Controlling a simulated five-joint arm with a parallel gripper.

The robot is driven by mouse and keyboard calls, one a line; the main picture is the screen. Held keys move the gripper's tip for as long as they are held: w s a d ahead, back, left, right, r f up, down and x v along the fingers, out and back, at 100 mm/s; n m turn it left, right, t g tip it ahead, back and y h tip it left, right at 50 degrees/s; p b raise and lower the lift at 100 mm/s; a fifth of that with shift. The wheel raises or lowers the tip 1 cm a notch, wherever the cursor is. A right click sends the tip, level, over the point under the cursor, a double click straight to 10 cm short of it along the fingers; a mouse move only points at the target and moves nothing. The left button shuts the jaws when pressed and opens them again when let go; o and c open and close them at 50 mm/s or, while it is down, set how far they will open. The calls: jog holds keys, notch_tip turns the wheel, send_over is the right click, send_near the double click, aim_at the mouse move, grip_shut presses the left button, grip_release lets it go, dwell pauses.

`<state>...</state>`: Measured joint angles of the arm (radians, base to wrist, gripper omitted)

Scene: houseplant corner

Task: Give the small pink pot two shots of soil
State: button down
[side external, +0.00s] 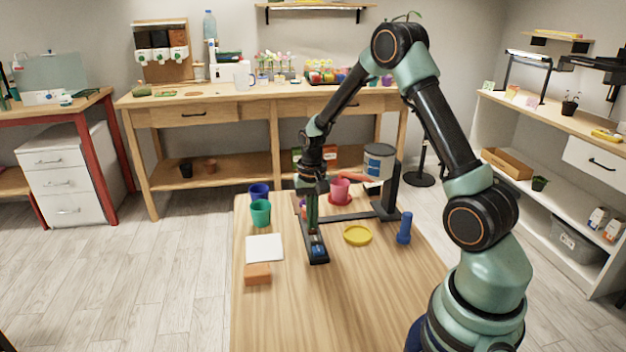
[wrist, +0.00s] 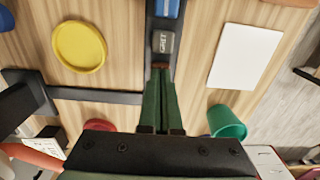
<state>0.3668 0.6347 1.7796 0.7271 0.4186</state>
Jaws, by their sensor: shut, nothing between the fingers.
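The small pink pot (side external: 340,186) stands on a red saucer (side external: 342,199) by the soil dispenser, whose grey canister (side external: 379,160) sits on a black stand. A black button panel (side external: 319,259) lies at the front of the dispenser's base. In the wrist view it shows a blue button (wrist: 166,8), a grey button marked GRIT (wrist: 163,42) and a brown patch (wrist: 161,65) at my fingertips. My gripper (side external: 313,233) points down, shut and empty, over the panel's far end; it also shows in the wrist view (wrist: 160,72). I cannot tell whether the tips touch the brown patch.
A blue pot (side external: 258,191) and green pot (side external: 260,213) stand left of my gripper. A white card (side external: 264,248) and orange block (side external: 258,274) lie nearer. A yellow saucer (side external: 357,235) and blue upright object (side external: 404,228) are to the right. The near table is clear.

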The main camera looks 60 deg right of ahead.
jog(key=shift+f, duration=1.1)
jog(key=shift+s, duration=0.1)
notch_tip(320, 180, up, 15)
jog(key=shift+w, duration=0.35)
dwell(2.2)
